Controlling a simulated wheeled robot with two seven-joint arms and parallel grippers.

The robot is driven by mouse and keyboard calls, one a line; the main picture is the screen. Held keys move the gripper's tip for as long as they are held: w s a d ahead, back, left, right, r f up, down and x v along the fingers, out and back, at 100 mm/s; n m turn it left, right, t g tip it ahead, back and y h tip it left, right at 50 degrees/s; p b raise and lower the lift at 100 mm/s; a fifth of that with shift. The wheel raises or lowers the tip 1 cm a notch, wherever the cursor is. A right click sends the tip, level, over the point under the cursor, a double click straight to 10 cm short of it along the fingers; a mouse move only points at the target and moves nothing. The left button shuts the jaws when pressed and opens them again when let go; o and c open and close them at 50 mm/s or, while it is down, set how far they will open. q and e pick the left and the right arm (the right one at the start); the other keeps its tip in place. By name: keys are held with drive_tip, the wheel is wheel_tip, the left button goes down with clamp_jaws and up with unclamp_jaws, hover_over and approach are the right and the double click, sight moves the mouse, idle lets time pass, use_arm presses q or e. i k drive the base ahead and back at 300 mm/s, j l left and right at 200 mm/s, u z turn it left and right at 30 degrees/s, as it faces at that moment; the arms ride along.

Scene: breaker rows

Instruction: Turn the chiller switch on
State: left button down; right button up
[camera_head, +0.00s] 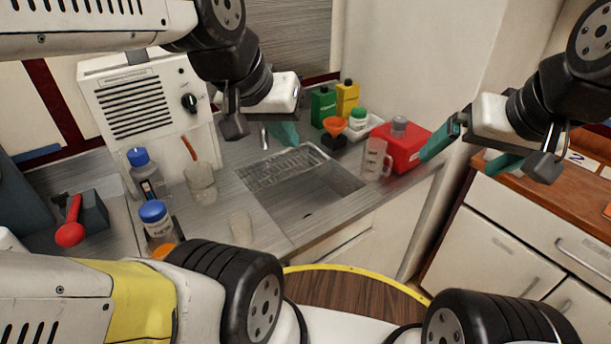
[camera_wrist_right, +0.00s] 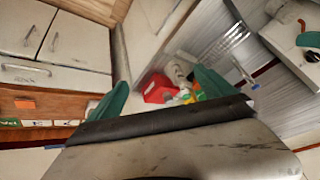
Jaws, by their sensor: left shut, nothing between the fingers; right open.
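A white vented box (camera_head: 135,105) stands at the back left of the counter. It has a black rotary knob (camera_head: 189,102) on the right of its front, with small marks that I cannot read. I cannot tell from a label whether this is the chiller switch, nor the knob's setting. My left gripper (camera_head: 285,134) is shut and empty, with teal fingers, over the counter to the right of the box and apart from the knob. My right gripper (camera_head: 472,152) is open and empty, far right, beyond the red container. Its spread teal fingers show in the right wrist view (camera_wrist_right: 160,92).
A sink (camera_head: 310,195) is set in the grey counter. Blue-capped bottles (camera_head: 140,168) and a glass beaker (camera_head: 201,183) stand before the box. A red container (camera_head: 402,145), a clear jug (camera_head: 375,160) and green and yellow bottles (camera_head: 323,107) stand at the right. A wooden worktop (camera_head: 570,180) lies far right.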

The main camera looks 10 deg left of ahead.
sight(189, 101)
drive_tip(key=u, duration=1.6)
